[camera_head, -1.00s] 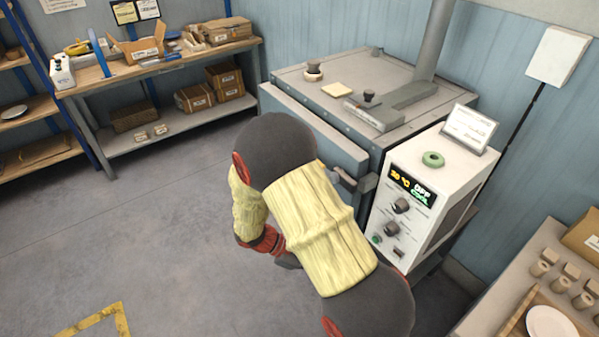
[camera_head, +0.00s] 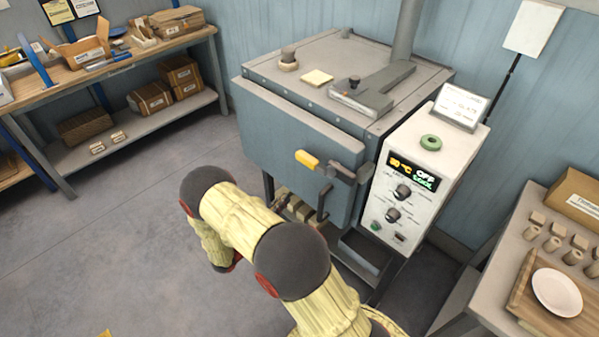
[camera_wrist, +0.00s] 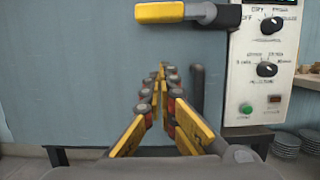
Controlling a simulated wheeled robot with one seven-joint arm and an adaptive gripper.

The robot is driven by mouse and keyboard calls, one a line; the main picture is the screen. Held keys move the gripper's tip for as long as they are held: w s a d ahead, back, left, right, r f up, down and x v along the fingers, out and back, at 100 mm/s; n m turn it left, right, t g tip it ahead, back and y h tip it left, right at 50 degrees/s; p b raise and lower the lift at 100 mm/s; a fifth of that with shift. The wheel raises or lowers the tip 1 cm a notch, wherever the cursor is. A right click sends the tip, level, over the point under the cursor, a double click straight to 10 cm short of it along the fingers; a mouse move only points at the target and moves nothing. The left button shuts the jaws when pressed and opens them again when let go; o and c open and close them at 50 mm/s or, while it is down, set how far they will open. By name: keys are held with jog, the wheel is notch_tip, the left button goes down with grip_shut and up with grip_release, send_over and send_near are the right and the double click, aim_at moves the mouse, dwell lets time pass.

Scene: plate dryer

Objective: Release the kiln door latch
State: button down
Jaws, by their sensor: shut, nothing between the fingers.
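The kiln (camera_head: 300,130) has a blue-grey front door, also in the wrist view (camera_wrist: 80,80). The latch (camera_head: 306,159) is a yellow grip on a dark lever, lying roughly level across the door's upper right part. It also shows at the top of the wrist view (camera_wrist: 160,12). A dark upright handle (camera_head: 323,203) is lower on the door, right of my fingers in the wrist view (camera_wrist: 197,92). My gripper (camera_wrist: 162,75) is shut and empty, pointing at the door below the latch. My arm hides much of the area below the door in the head view.
A bench (camera_head: 490,240) with a white plate (camera_head: 557,292) and small pots is at right. Shelving (camera_head: 130,65) with boxes is at left. The floor (camera_head: 100,230) at left is clear.

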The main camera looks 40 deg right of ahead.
jog(key=d+r+b, duration=0.1)
jog(key=d+r, duration=0.5)
jog(key=d, duration=0.3)
jog(key=shift+w+d+r, duration=0.15)
jog(key=shift+w+d, duration=0.2)
jog(key=shift+d+r, duration=0.1)
jog(key=shift+d, duration=0.05)
dwell(0.4)
